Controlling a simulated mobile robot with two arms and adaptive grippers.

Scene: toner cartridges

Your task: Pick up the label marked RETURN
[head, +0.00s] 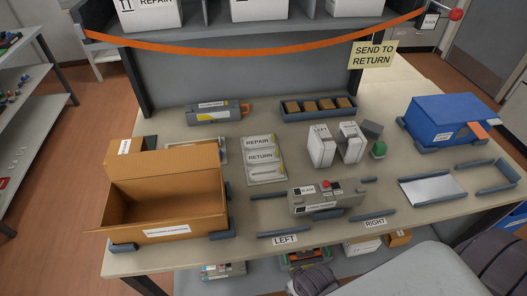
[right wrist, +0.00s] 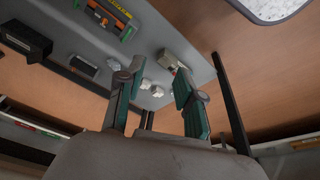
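The label marked RETURN (head: 261,157) lies flat on a pale label holder in the middle of the table in the head view. It sits between the label marked REPAIR (head: 259,143) and a third label (head: 264,173) with small print. No gripper touches it. My right gripper (right wrist: 157,86) shows in the right wrist view with its two teal fingers spread apart and nothing between them. I cannot make out the labels in that view. My left gripper does not show in either view.
An open cardboard box (head: 165,205) stands left of the labels. A grey toner cartridge (head: 327,198) lies front right of them, with white boxes (head: 321,146) behind it. A blue bin (head: 447,121) is at right. An orange strap (head: 250,50) hangs across the back shelf.

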